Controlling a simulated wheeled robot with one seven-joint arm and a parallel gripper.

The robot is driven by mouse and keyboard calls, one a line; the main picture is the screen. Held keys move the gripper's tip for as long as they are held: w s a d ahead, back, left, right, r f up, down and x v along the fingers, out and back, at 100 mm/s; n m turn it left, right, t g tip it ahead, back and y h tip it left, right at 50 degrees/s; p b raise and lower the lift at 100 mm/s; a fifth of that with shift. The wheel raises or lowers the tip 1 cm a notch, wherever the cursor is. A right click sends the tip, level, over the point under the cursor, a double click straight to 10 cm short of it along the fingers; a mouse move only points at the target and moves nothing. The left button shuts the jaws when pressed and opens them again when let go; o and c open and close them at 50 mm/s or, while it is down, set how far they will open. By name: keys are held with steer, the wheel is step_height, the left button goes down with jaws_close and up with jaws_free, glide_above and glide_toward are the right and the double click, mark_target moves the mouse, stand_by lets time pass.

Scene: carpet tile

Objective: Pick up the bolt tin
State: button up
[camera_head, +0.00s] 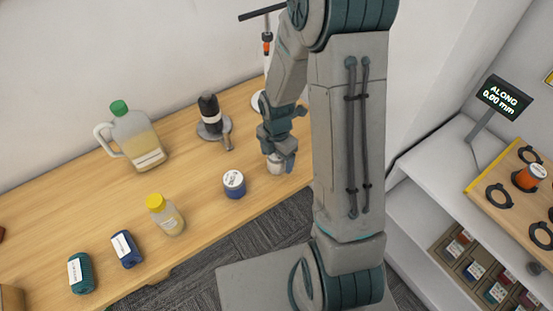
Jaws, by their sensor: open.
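My gripper (279,158) points down over the right part of the wooden bench, and its jaws are open. A small pale tin-like thing (275,167) sits right at its fingertips. The fingers partly hide it, and I cannot tell whether they touch it. A round blue tin (234,185) with a white labelled lid stands upright on the bench, left of my gripper and apart from it. The lid's print is too small to read, so I cannot tell which of the two is the bolt tin.
The wooden bench (100,210) holds a green-capped jug (137,137), a black-topped tool on a round base (210,118), a yellow-capped bottle (166,215), and blue (126,249) and teal (80,272) packs. A white shelf unit (425,215) stands at right.

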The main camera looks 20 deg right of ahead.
steer(key=shift+f, duration=0.4)
steer(key=c, duration=1.2)
steer(key=shift+r, duration=0.15)
